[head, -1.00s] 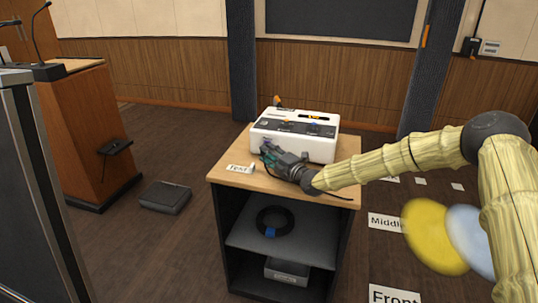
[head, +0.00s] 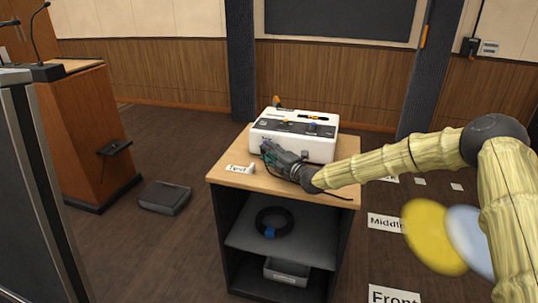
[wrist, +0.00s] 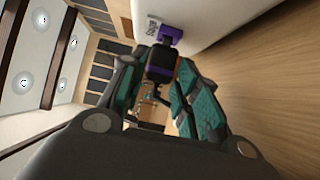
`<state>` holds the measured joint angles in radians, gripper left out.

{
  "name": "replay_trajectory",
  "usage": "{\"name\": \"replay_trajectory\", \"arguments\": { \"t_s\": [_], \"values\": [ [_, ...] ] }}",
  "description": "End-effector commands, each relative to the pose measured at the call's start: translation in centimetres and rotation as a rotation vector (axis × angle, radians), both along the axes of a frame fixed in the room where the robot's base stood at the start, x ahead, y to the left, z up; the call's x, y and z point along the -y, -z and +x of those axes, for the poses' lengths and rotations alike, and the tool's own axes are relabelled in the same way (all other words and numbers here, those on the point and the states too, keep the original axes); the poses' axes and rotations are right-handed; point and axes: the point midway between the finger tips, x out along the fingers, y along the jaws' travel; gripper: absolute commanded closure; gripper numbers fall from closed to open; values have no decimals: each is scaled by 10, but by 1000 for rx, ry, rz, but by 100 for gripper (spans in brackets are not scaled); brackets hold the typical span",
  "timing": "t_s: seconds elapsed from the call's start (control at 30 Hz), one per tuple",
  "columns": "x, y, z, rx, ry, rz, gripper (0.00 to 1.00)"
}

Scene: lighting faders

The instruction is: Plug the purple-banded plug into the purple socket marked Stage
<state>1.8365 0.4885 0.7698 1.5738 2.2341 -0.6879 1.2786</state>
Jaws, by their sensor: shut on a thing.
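My gripper (head: 268,151) is at the left front of the white console (head: 322,149) on the wooden-topped cart. In the wrist view, my gripper (wrist: 160,76) has its teal-padded fingers shut on a black plug with a purple band (wrist: 160,72). The purple socket (wrist: 170,34) sits on the console's white side, straight beyond the plug. The plug's front end is very close to the socket; I cannot tell whether it has entered. In the head view the fingers mostly hide the plug.
A white "Test" card (head: 238,168) lies on the cart top (head: 225,180) left of my gripper. Faders line the console's top. A coiled black cable (head: 274,221) lies on the shelf below. A lectern (head: 88,130) stands at left.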

Motion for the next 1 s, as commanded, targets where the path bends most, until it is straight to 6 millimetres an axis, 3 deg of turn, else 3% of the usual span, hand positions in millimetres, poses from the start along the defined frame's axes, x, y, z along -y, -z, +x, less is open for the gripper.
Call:
{"name": "replay_trajectory", "arguments": {
  "t_s": [1.0],
  "values": [
    [3, 0, 8, 0, 1, 1, 93]
  ]
}}
